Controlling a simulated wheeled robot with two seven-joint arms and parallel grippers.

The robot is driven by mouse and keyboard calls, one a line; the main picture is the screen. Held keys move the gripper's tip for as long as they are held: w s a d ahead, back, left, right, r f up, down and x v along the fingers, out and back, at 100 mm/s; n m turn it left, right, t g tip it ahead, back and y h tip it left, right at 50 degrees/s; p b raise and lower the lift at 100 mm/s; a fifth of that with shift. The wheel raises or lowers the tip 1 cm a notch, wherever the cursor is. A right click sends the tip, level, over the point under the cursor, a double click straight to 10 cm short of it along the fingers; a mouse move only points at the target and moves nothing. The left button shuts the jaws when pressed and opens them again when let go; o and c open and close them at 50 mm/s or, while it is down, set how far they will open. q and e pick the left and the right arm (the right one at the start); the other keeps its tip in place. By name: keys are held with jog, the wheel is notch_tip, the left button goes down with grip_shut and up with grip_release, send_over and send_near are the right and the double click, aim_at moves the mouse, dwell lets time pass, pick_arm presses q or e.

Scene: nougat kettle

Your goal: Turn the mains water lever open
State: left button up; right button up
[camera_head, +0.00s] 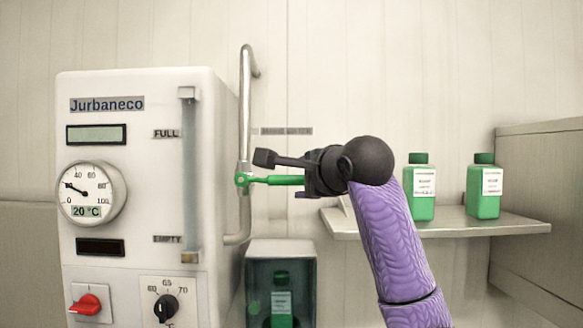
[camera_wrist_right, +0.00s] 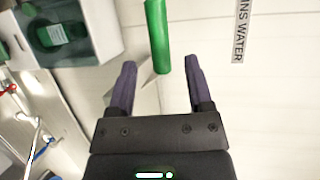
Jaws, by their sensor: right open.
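The mains water lever (camera_head: 275,180) is a green handle on the vertical metal pipe at the kettle's right side. It points horizontally to the right from its pivot. In the wrist view the lever (camera_wrist_right: 157,35) comes down from the top edge, and its end lies between my fingertips with a gap on both sides. My right gripper (camera_head: 283,176) is open at the lever's free end, with the dark fingers pointing left toward the pipe. It also shows in the wrist view (camera_wrist_right: 161,64). My left gripper is not in view.
The white kettle cabinet (camera_head: 150,190) with dial and knobs stands at the left. A wall shelf (camera_head: 450,230) with green bottles (camera_head: 420,190) is behind my right arm. A grey box (camera_head: 281,250) holding a green bottle is below the lever. A "MAINS WATER" label (camera_wrist_right: 240,28) is on the wall.

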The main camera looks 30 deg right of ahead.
aim_at(295, 180)
jog(key=p+x, duration=0.2)
jog(key=x, duration=0.2)
jog(key=shift+w, duration=0.35)
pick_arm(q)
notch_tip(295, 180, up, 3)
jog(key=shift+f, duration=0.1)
pick_arm(e)
jog(key=shift+f, duration=0.1)
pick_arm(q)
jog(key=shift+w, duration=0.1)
pick_arm(e)
grip_shut()
dwell(0.5)
